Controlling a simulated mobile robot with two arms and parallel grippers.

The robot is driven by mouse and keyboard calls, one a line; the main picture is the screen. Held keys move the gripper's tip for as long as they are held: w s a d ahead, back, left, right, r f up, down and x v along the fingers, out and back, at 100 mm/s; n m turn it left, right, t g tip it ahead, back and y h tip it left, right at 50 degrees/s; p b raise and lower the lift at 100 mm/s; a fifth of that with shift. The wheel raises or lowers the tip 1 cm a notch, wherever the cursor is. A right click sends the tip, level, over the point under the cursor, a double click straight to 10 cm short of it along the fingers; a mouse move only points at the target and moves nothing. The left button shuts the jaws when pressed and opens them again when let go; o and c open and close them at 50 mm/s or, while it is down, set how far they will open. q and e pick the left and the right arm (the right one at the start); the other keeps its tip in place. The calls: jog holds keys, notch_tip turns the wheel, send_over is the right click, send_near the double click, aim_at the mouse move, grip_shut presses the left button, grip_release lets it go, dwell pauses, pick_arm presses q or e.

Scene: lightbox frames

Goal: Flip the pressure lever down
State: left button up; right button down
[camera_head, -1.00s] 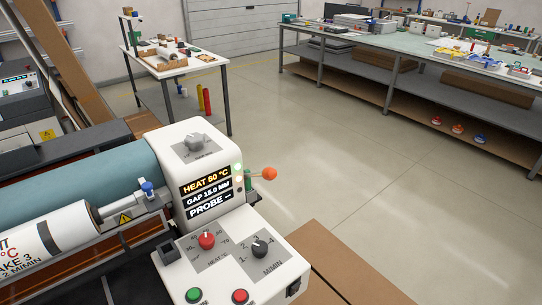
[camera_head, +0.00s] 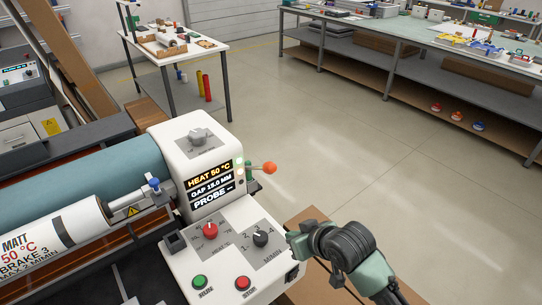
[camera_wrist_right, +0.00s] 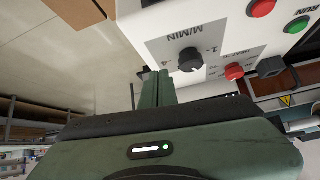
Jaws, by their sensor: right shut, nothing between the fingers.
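The pressure lever (camera_head: 269,168) is a short rod with an orange ball end. It sticks out to the right of the white machine head (camera_head: 203,165), near a green post, in the head view. My right gripper (camera_head: 293,240) is beside the right edge of the white control panel, below and to the right of the lever, apart from it. Its green fingers (camera_wrist_right: 157,88) are together and empty in the right wrist view, close to the panel. I cannot make out the lever in that view. My left gripper is not in view.
The control panel (camera_head: 213,268) carries a red knob (camera_head: 210,231), a black knob (camera_head: 261,239), a green button (camera_head: 200,282) and a red button (camera_head: 243,283). A laminate roll (camera_head: 60,233) lies at left. Open floor (camera_head: 370,170) is to the right.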

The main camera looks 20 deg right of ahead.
jog(key=w+d+r+t+y, duration=0.1)
jog(key=w+r+t, duration=0.1)
jog(key=w+r, duration=0.4)
jog(key=w+d+r+t, duration=0.1)
jog(key=w+r, duration=0.5)
jog(key=r, duration=0.6)
jog(key=shift+w+r+t+y, duration=0.25)
jog(key=shift+r+t+y, duration=0.15)
jog(key=shift+t, duration=0.2)
jog(key=shift+d+f, duration=0.1)
jog(key=w+f+p, duration=0.2)
jog(key=w+a+f+p, duration=0.1)
jog(key=w+f+p, duration=0.1)
jog(key=w+a+f+p, duration=0.1)
jog(key=w+f+p, duration=0.1)
jog(key=shift+w+a+f, duration=0.15)
jog(key=shift+w+a, duration=0.05)
jog(key=shift+w, duration=0.1)
jog(key=shift+s+d+f, duration=0.1)
jog(key=shift+s+f, duration=0.2)
jog(key=shift+s, duration=0.1)
jog(key=shift+w+f, duration=0.1)
jog(key=shift+w, duration=0.05)
